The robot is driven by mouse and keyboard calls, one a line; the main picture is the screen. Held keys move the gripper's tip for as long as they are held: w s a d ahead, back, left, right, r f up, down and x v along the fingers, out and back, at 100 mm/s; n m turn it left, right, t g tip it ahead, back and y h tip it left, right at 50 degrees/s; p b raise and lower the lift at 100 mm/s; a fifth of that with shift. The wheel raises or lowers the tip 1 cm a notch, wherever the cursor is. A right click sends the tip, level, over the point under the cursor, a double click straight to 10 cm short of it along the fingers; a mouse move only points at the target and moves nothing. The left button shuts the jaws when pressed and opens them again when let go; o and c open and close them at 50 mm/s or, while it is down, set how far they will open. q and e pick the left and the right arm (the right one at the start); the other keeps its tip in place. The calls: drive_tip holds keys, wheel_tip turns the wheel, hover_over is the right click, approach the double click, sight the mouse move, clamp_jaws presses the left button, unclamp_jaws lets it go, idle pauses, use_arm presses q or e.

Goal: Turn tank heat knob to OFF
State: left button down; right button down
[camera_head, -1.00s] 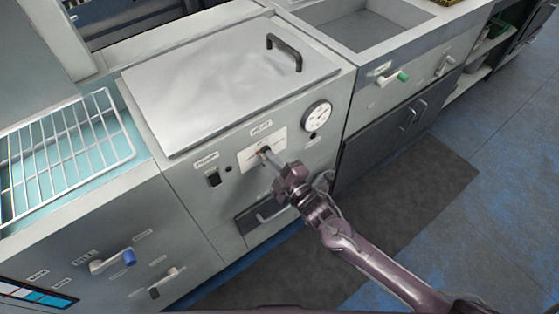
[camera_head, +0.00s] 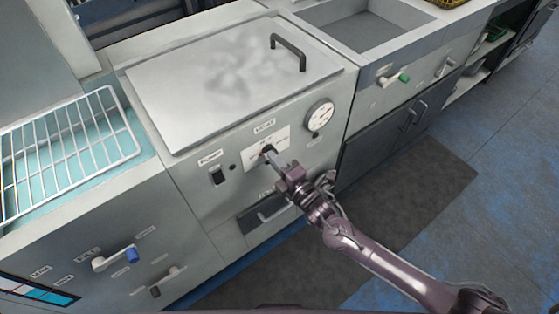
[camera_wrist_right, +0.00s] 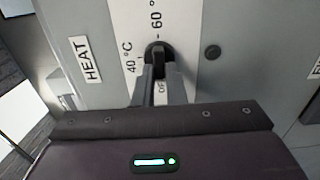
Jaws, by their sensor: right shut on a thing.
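The black heat knob (camera_wrist_right: 158,52) sits on a white dial plate on the tank front. The plate (camera_head: 254,155) carries a HEAT label (camera_head: 264,126) above it in the head view. My left gripper is not in view.
The tank lid (camera_head: 235,85) with a black handle is closed. A round gauge (camera_head: 320,115) is right of the dial, and a black pump switch (camera_head: 217,177) is left. The floor at right is clear.

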drive_tip(key=shift+w+d+r, duration=0.35)
drive_tip(key=shift+w, duration=0.05)
drive_tip(key=c, duration=1.8)
unclamp_jaws()
drive_tip(key=o, duration=0.3)
drive_tip(key=shift+d, duration=0.1)
drive_tip(key=v, duration=0.7)
drive_tip(key=shift+s+d+f, duration=0.15)
drive_tip(key=shift+d, duration=0.2)
